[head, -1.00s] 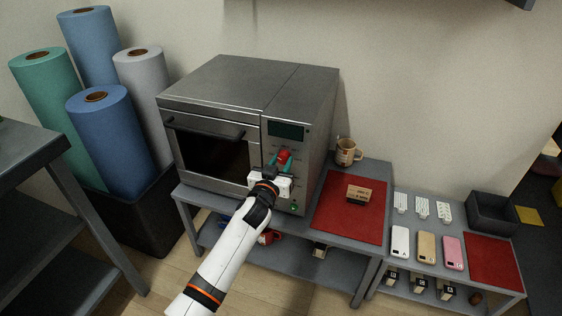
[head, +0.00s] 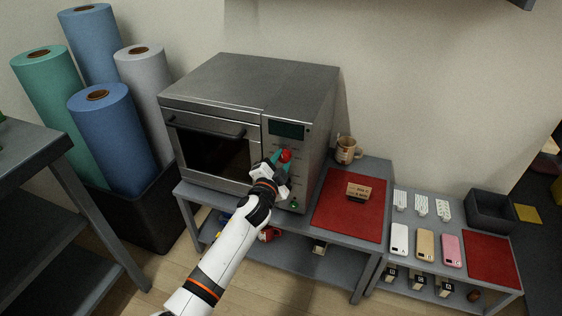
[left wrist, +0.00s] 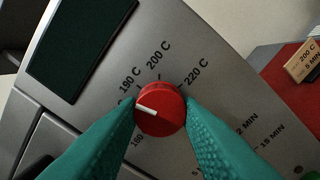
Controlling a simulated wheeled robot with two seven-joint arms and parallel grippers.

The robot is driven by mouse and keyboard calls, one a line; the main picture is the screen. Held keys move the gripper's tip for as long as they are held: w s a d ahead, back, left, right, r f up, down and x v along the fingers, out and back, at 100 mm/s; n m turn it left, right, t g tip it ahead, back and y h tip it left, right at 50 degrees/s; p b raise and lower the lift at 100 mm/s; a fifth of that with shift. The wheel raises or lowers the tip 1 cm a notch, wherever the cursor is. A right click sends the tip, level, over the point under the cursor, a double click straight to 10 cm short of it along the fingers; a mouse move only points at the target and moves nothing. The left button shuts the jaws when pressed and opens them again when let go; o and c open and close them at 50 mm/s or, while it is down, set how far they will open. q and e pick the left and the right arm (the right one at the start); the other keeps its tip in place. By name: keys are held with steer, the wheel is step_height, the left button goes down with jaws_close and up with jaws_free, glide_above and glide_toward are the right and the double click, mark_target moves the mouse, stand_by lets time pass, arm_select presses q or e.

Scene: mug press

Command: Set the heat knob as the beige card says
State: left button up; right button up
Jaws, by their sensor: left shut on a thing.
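The red heat knob (head: 286,156) is on the oven's front panel below the dark display. My left gripper (head: 280,160) is shut on it, and the left wrist view shows its teal fingers either side of the knob (left wrist: 160,109). The knob's white pointer aims left in that view, just below the 190 C mark, at a label largely hidden by a finger. The 200 C and 220 C marks lie further clockwise. The beige card (head: 358,191) lies on the red mat; in the left wrist view the card (left wrist: 303,61) seems to read 200 C, 5 MIN.
The steel oven (head: 245,80) stands on a grey table, with a mug (head: 347,150) behind the red mat (head: 345,222). A lower table at right holds phones, white pieces and a black bin (head: 491,209). Fabric rolls stand at left. A green button (head: 294,204) is low on the panel.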

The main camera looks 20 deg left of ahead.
arm_select(q)
steer(key=shift+m, duration=1)
steer(key=m, duration=0.4)
steer(key=shift+m, duration=0.3)
steer(key=m, duration=0.3)
steer(key=shift+m+p, duration=0.35)
steer(key=shift+m, duration=1.25)
arm_select(e)
steer(key=shift+s+f, duration=0.2)
steer(key=shift+f, duration=0.35)
steer(key=shift+s+f, duration=0.2)
steer(key=shift+f, duration=0.35)
steer(key=shift+s+f, duration=0.1)
steer(key=shift+f, duration=0.05)
arm_select(q)
steer(key=o, duration=0.9)
steer(key=shift+o, duration=0.4)
arm_select(e)
steer(key=shift+s, duration=0.35)
